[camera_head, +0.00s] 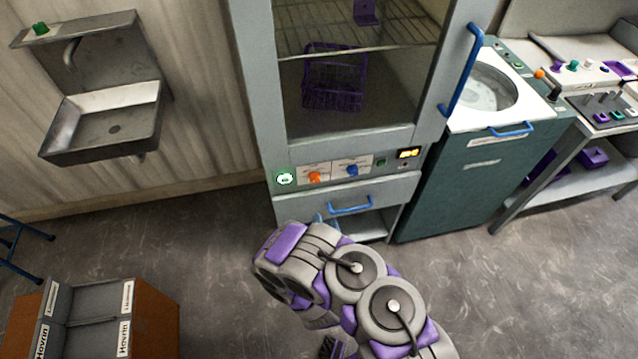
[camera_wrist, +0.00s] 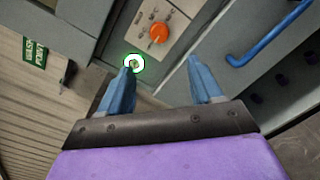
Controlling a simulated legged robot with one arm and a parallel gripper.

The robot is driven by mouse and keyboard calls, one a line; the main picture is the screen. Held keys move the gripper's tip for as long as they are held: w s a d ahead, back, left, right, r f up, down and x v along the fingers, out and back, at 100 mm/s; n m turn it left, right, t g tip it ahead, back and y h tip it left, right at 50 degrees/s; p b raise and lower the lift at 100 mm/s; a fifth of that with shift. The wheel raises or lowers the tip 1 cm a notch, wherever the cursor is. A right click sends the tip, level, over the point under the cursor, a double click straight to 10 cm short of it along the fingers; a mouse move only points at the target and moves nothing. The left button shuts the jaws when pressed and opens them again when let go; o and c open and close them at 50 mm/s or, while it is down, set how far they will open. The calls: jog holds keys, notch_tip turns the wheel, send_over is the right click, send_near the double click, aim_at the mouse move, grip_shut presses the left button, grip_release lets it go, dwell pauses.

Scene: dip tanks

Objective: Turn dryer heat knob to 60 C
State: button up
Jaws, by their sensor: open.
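The dryer's control panel (camera_head: 333,170) runs below the cabinet window in the head view. In the wrist view the orange knob (camera_wrist: 158,33) lies just beyond my gripper (camera_wrist: 160,65). My gripper is open, its two blue fingers apart and nothing between them. The fingertips are short of the orange knob. The blue knob is not in the wrist view.
A lit green-and-white round button (camera_head: 285,179) sits left of the knobs; it is near the left fingertip in the wrist view. A blue drawer handle (camera_head: 350,209) is below the panel. A glowing display (camera_head: 409,153) is at right. A purple basket (camera_head: 333,82) is inside the cabinet.

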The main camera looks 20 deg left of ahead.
aim_at(316, 181)
jog(key=b+x, duration=0.4)
jog(key=x, duration=1.2)
jog(key=shift+a, duration=0.15)
jog(key=shift+c, duration=0.3)
jog(key=shift+f, duration=0.1)
jog(key=c, duration=1)
